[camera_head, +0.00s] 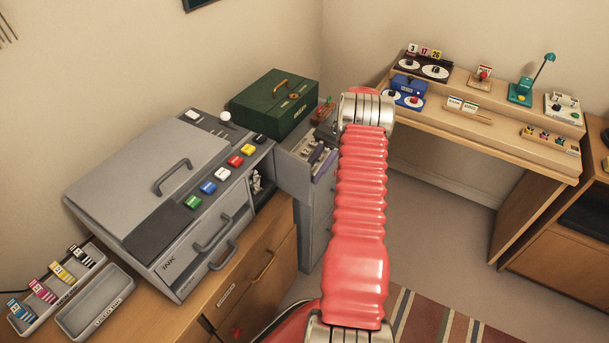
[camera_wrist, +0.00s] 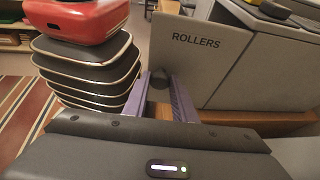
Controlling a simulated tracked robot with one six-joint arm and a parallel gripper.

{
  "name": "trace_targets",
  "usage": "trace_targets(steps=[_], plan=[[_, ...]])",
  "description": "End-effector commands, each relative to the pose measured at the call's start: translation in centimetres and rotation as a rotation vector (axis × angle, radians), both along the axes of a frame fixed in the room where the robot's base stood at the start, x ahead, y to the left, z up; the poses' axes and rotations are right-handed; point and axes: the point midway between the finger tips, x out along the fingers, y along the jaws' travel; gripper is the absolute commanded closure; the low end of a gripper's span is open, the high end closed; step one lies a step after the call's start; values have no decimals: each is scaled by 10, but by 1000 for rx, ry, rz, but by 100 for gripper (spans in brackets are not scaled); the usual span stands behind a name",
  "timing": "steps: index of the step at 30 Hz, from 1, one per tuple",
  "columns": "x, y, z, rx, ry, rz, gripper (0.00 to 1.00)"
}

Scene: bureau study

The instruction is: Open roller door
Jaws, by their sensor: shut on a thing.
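The roller door is a flat grey panel (camera_wrist: 205,55) marked "ROLLERS" in the wrist view. A small dark round knob (camera_wrist: 157,82) sits near its left edge. My gripper (camera_wrist: 160,88) has its two purple-grey fingers on either side of the knob and is shut on it. The panel meets another grey face at a slanted edge on its right; I cannot tell how far it stands open.
A green box (camera_head: 275,103) stands behind the machine. Colour-banded cartridges (camera_head: 42,291) sit in a tray at the lower left. The wooden cabinet (camera_head: 265,265) carries the machine. A wooden desk (camera_head: 480,135) stands at the right, with clear floor between and a striped rug (camera_head: 450,325).

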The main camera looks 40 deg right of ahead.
Motion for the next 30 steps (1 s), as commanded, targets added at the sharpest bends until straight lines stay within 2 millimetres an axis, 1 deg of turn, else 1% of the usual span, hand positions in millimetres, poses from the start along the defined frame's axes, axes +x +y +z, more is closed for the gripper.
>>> trace_targets(steps=[1, 4, 16, 17, 24, 29, 30], plan=[[-4, -4, -1, -5, 3, -2, 100], [-7, -6, -2, -8, 1, -4, 100], [-11, -9, -2, -12, 2, -10, 100], [-11, -9, -2, -11, 2, -11, 74], [-10, -9, -2, -9, 1, -12, 57], [-10, -9, -1, -9, -1, -12, 57], [-10, -9, -1, -9, -1, -12, 60]])
